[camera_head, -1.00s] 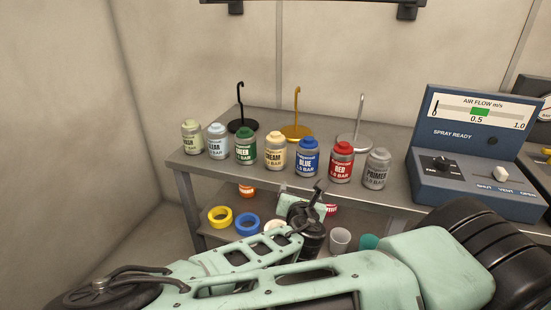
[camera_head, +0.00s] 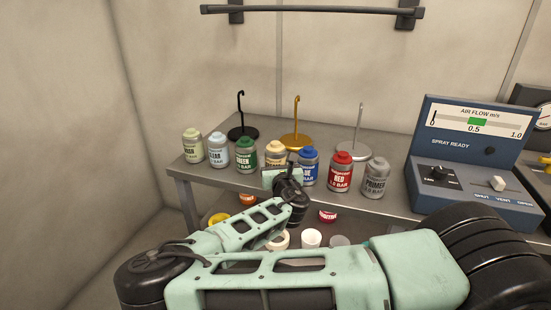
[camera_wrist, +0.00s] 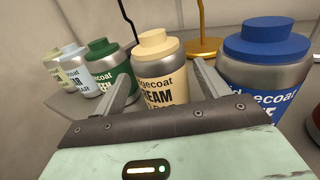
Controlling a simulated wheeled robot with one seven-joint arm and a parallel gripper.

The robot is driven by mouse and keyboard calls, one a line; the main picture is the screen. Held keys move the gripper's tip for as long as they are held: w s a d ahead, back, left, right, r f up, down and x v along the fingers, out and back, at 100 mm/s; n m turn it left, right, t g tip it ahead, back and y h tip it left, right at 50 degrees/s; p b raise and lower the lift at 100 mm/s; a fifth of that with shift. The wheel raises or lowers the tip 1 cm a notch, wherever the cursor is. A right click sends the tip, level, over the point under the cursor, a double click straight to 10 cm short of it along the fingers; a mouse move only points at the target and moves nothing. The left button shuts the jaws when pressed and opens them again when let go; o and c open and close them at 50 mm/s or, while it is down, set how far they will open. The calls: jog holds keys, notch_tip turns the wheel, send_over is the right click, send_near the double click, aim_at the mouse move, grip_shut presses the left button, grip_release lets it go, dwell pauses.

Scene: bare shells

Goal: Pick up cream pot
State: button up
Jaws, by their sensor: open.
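The cream pot (camera_head: 275,149) has a cream lid and a label reading CREAM. It stands upright on the grey shelf (camera_head: 400,202), between the green pot (camera_head: 246,150) and the blue pot (camera_head: 308,164). In the wrist view the cream pot (camera_wrist: 158,65) is straight ahead. My gripper (camera_wrist: 166,66) is open, one finger to each side of it in the picture: the left by the green pot (camera_wrist: 112,68), the right by the blue pot (camera_wrist: 262,70). I cannot tell whether the fingers touch it. In the head view my gripper hides its lower part.
Pale green and clear pots stand left, red (camera_head: 341,171) and primer (camera_head: 376,178) pots right. Black, gold (camera_head: 296,142) and silver hook stands are behind. A blue air-flow console (camera_head: 470,160) stands at right. A dark rail (camera_head: 312,10) is above. A lower shelf holds tape rolls and cups.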

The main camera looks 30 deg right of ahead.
jog(key=shift+f+p+x, duration=0.15)
jog(key=shift+p+x, duration=0.4)
jog(key=shift+x, duration=0.9)
jog(key=shift+f+p+x, duration=0.15)
jog(key=shift+p+x, duration=0.35)
jog(key=shift+x, duration=0.95)
jog(key=shift+s, duration=0.1)
jog(key=c, duration=1)
